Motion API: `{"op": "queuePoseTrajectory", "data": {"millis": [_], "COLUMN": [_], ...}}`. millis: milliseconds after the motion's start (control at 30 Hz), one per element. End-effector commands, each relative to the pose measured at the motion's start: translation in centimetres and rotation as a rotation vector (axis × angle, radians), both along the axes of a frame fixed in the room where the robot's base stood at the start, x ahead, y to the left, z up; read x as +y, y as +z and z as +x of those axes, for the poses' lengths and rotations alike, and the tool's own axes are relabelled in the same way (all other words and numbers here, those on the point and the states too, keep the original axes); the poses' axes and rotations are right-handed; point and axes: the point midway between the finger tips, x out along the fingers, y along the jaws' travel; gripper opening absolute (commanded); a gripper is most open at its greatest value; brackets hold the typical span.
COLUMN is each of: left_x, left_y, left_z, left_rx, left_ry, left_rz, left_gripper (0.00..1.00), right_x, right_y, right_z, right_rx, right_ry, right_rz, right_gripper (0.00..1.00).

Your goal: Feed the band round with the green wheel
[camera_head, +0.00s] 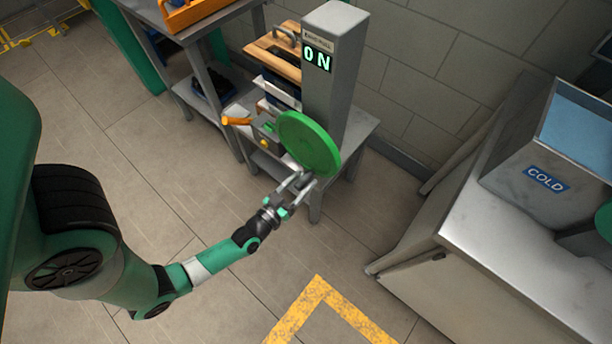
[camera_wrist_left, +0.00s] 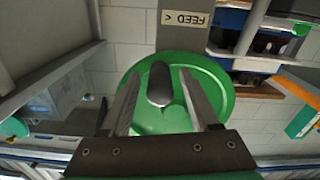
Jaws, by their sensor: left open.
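The green wheel (camera_head: 309,143) is a round disc on the front of a grey upright column machine (camera_head: 334,75), whose lit display reads "ON". My left gripper (camera_head: 297,184) is at the wheel's lower edge in the head view. In the left wrist view the wheel (camera_wrist_left: 218,88) fills the middle, with a grey rounded handle (camera_wrist_left: 160,84) on its face. My left gripper (camera_wrist_left: 161,100) is open, with one finger on each side of that handle; contact cannot be told. I cannot make out the band. My right gripper is not in view.
A "FEED" label (camera_wrist_left: 187,19) shows upside down by the wheel. An orange lever (camera_head: 236,121) sticks out left of the machine. A steel counter (camera_head: 520,250) with a "COLD" basin stands right. A workbench (camera_head: 190,62) stands at the back left. The floor between is clear.

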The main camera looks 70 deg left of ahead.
Motion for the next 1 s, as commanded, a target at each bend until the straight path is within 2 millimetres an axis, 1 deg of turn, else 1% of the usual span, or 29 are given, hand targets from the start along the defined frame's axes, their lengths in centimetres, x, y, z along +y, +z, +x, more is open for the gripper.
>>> {"op": "queuePoseTrajectory", "data": {"millis": [200,233,367,400,467,500,567,1000], "left_x": [0.01,0.01,0.01,0.0,0.0,0.0,0.0,0.0], "left_y": [0.02,0.02,0.01,0.01,0.01,0.01,0.01,0.0], "left_z": [0.03,0.03,0.03,0.02,0.02,0.02,0.02,0.01], "left_rx": [0.0,0.0,0.0,0.0,0.0,0.0,0.0,0.001], "left_ry": [0.0,0.0,0.0,0.0,0.0,0.0,0.0,0.0], "left_rz": [0.0,0.0,0.0,0.0,0.0,0.0,0.0,-0.001], "left_gripper": [0.62,0.6,0.37,0.29,0.19,0.11,0.01,0.0], "right_x": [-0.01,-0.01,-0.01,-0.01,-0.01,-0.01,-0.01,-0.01], "right_y": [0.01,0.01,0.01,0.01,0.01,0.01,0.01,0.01], "right_z": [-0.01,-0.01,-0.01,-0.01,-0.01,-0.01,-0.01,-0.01], "right_rx": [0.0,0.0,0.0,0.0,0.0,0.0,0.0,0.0], "right_ry": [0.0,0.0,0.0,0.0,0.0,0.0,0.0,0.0], "right_rz": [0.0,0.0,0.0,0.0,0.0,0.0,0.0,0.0], "right_gripper": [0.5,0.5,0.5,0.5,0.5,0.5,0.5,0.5]}}
